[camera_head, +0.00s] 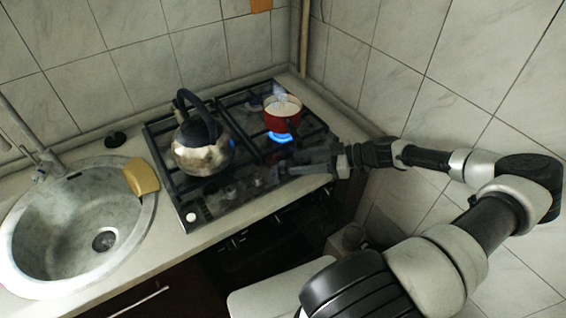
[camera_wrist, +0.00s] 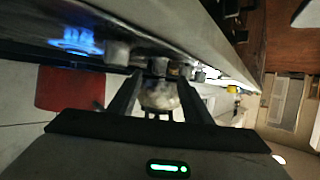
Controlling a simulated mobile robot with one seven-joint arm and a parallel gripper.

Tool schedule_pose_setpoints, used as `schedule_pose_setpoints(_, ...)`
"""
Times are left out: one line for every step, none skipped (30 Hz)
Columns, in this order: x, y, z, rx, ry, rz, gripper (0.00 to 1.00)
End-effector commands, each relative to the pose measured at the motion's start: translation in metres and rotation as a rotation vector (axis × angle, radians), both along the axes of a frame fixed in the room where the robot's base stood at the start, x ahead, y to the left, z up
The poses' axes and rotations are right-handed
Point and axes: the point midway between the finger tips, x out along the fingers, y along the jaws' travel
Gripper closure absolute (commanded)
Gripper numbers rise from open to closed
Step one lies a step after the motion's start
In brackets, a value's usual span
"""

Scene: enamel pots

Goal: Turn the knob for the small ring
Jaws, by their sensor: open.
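The black gas hob (camera_head: 210,205) has a row of knobs along its front; in the wrist view several pale knobs (camera_wrist: 117,53) run away from the camera. I cannot tell which knob serves the small ring. My gripper (camera_head: 284,170) is at the hob's front right, over the knob row, and hides part of it. In the wrist view the two fingers of my gripper (camera_wrist: 160,84) are apart, with no knob clearly between them. A blue flame (camera_head: 281,137) burns under the red pot (camera_head: 283,115); the flame (camera_wrist: 76,40) also shows in the wrist view.
A steel kettle (camera_head: 202,150) stands on the left of the hob. The red pot, steaming, is close behind my gripper. A tiled wall (camera_head: 450,70) bounds the right.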

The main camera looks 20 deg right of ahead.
Motion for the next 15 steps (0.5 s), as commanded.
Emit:
schedule_pose_setpoints(0.005,0.010,-0.003,0.002,0.002,0.004,0.55)
schedule_pose_setpoints(0.009,0.015,-0.005,0.002,0.001,0.003,0.55)
schedule_pose_setpoints(0.013,0.021,-0.008,0.003,0.000,0.005,0.55)
schedule_pose_setpoints(0.015,0.025,-0.011,0.002,0.001,0.004,0.55)
schedule_pose_setpoints(0.018,0.029,-0.013,0.001,0.001,0.004,0.55)
schedule_pose_setpoints(0.021,0.033,-0.015,0.002,0.001,0.004,0.55)
schedule_pose_setpoints(0.023,0.036,-0.017,0.001,0.000,0.003,0.55)
schedule_pose_setpoints(0.025,0.039,-0.018,0.000,0.001,0.002,0.55)
schedule_pose_setpoints(0.027,0.042,-0.020,0.001,0.001,0.003,0.55)
schedule_pose_setpoints(0.028,0.044,-0.021,0.001,0.001,0.003,0.55)
schedule_pose_setpoints(0.030,0.045,-0.022,0.000,0.001,0.002,0.55)
schedule_pose_setpoints(0.031,0.047,-0.023,-0.001,0.001,0.001,0.55)
schedule_pose_setpoints(0.031,0.047,-0.024,-0.001,0.001,0.001,0.55)
schedule_pose_setpoints(0.032,0.048,-0.024,0.000,0.001,0.000,0.55)
schedule_pose_setpoints(0.033,0.049,-0.025,0.000,0.001,0.000,0.55)
